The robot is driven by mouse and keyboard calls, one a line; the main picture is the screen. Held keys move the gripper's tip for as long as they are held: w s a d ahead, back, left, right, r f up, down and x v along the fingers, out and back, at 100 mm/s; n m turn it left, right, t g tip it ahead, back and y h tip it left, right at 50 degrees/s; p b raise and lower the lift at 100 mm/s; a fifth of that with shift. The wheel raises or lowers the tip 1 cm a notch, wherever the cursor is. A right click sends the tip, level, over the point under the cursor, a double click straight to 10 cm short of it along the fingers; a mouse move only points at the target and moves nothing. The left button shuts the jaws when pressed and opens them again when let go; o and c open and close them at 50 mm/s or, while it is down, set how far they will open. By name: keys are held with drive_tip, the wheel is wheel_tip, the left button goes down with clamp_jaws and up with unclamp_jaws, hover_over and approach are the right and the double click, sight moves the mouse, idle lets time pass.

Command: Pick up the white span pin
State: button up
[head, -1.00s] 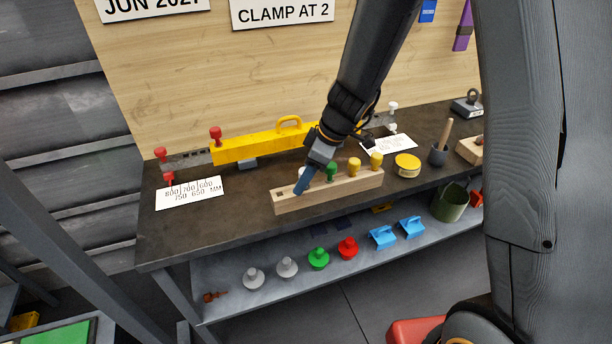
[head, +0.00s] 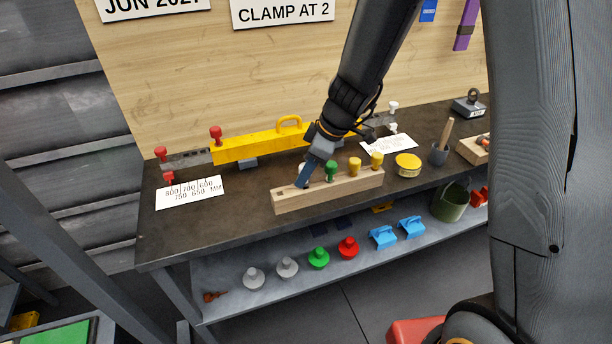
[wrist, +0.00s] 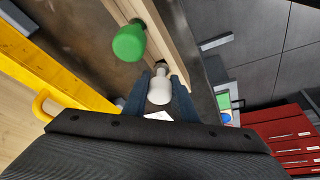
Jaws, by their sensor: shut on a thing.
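The white span pin (wrist: 159,90) shows in the wrist view with its rounded white head between my two blue fingers. My gripper (wrist: 161,84) is shut on it. The pin stands at the wooden block (wrist: 180,66), beside a dark hole; I cannot tell whether its shaft is still seated.
A yellow bar with a handle (head: 260,144) lies behind the block. A number card (head: 190,192) lies left. The shelf below holds several coloured knobs (head: 318,258).

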wheel_tip(320, 180, up, 8)
drive_tip(key=shift+r+b, duration=0.15)
drive_tip(key=shift+b, duration=0.65)
drive_tip(key=shift+r, duration=0.3)
drive_tip(key=shift+d, duration=0.1)
